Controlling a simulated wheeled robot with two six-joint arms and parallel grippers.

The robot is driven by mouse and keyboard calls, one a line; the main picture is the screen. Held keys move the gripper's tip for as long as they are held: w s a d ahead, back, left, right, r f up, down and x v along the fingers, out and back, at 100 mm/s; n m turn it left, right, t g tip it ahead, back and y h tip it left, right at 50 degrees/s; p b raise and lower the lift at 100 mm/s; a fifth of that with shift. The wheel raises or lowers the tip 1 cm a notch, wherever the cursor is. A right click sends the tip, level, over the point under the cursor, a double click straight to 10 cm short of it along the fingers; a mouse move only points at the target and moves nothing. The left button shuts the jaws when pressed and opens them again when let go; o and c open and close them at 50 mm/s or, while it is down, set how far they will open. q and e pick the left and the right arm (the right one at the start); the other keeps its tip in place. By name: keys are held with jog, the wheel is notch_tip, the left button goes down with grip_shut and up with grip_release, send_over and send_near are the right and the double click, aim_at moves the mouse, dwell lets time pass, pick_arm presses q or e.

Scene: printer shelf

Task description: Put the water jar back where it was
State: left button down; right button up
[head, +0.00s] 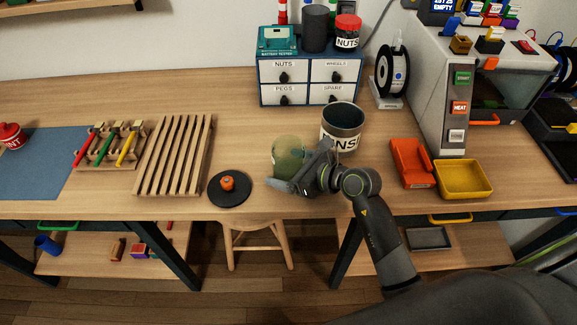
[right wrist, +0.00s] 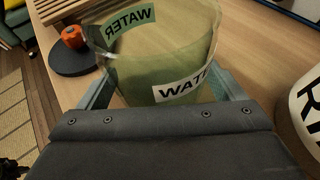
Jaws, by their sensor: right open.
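The water jar (head: 287,155) is a translucent greenish jar standing on the table, left of the tin marked "…NS" (head: 342,125). In the right wrist view the jar (right wrist: 160,55) fills the upper middle, with its "WATER" label showing. My right gripper (head: 302,172) is at the near side of the jar. Its two fingers (right wrist: 160,92) are spread, one on each side of the jar's lower body. Whether they touch the jar cannot be told. My left gripper is not in view.
A black round plate with a small orange object (head: 228,186) lies left of the jar. A wooden slatted rack (head: 173,155) stands farther left. An orange holder (head: 410,162) and a yellow tray (head: 463,178) are at the right. The drawer unit (head: 310,80) stands behind.

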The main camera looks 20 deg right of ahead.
jog(key=shift+r, duration=0.25)
jog(key=v, duration=1)
jog(key=shift+s+d, duration=0.2)
jog(key=shift+s, duration=0.05)
jog(key=shift+s+d+r, duration=0.35)
jog(key=shift+s+r, duration=0.05)
jog(key=shift+s, duration=0.1)
